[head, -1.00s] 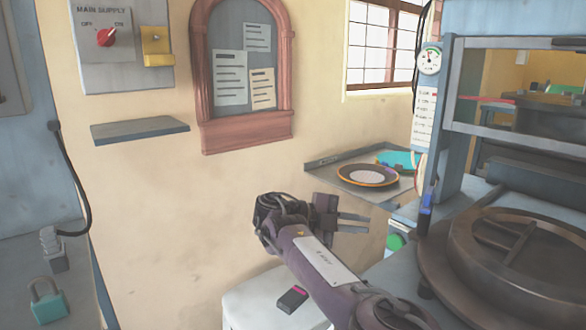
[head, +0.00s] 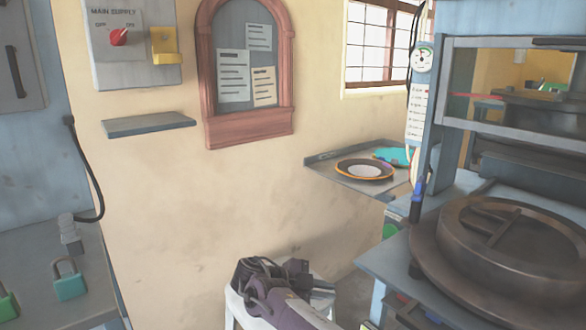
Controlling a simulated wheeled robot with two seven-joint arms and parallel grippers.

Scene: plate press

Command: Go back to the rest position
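My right gripper (head: 323,290) is low in the middle of the head view, above a white stool. Its short fingers point right, look slightly apart and hold nothing that I can see. My purple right forearm runs to the bottom edge. My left gripper is not in view. The plate press (head: 500,235), with its heavy round dark part, fills the right side. A dark plate with an orange rim and pale centre (head: 365,170) lies on a grey corner shelf (head: 330,165) against the back wall, apart from my gripper.
The white stool (head: 232,305) stands under my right arm. A teal padlock (head: 69,280) and a green padlock (head: 6,304) are on the grey bench at left. The main supply box (head: 120,60), a small wall shelf (head: 148,124) and a notice board (head: 246,75) are on the wall.

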